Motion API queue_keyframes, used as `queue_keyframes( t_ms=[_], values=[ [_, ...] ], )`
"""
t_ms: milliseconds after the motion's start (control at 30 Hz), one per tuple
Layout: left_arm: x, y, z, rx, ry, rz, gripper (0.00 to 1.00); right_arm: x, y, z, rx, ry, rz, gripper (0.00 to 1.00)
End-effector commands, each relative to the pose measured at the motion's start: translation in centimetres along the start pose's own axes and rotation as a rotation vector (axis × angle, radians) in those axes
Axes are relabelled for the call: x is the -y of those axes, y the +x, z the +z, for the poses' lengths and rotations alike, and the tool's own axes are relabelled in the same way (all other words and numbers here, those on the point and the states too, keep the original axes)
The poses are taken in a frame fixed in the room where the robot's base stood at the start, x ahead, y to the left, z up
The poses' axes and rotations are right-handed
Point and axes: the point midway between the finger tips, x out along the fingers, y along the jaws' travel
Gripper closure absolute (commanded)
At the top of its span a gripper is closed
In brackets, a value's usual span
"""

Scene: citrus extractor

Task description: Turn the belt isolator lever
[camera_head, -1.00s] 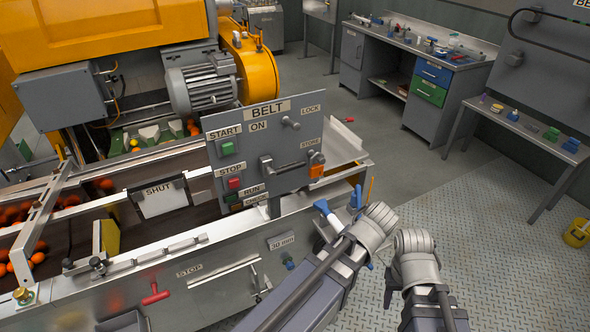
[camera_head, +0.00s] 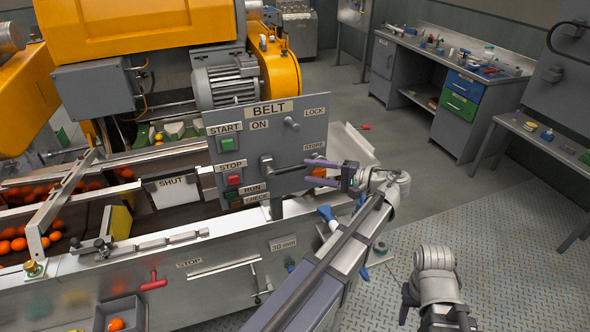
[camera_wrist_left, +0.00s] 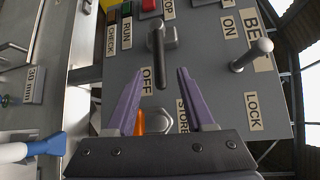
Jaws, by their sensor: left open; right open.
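The belt isolator lever (camera_head: 284,168) is a dark handle on the grey BELT panel (camera_head: 222,112). In the head view it points right from its pivot, below the ON label. In the left wrist view the lever (camera_wrist_left: 159,62) points toward the OFF label. My left gripper (camera_head: 308,171) is open, with its purple fingers pointing at the panel. In the left wrist view its fingertips (camera_wrist_left: 157,72) frame the lever's free end, one on each side.
A metal knob (camera_head: 291,123) sticks out near the LOCK label. An orange part (camera_wrist_left: 140,121) sits by the STORE label, partly behind a finger. Green START (camera_head: 227,144) and red STOP (camera_head: 233,179) buttons are left of the lever. A blue-handled item (camera_head: 326,214) is below the panel.

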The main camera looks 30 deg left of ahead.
Motion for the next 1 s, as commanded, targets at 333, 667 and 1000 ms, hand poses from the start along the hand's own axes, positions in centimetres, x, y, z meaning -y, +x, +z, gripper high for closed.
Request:
queue_keyframes(
  t_ms=[333, 667, 1000],
  values=[
    [-0.1, 5.1, 0.1, 0.002, -0.001, 0.001, 0.47, 0.1, 0.8, -0.1, 0.000, 0.000, 0.000, 0.50],
    [-0.1, 6.3, 0.0, 0.000, 0.000, 0.001, 0.47, 0.1, 0.9, -0.1, 0.000, 0.000, 0.000, 0.50],
    [-0.1, 6.2, 0.0, -0.001, 0.000, 0.001, 0.69, 0.1, 0.9, -0.1, 0.000, 0.000, 0.000, 0.50]
  ],
)
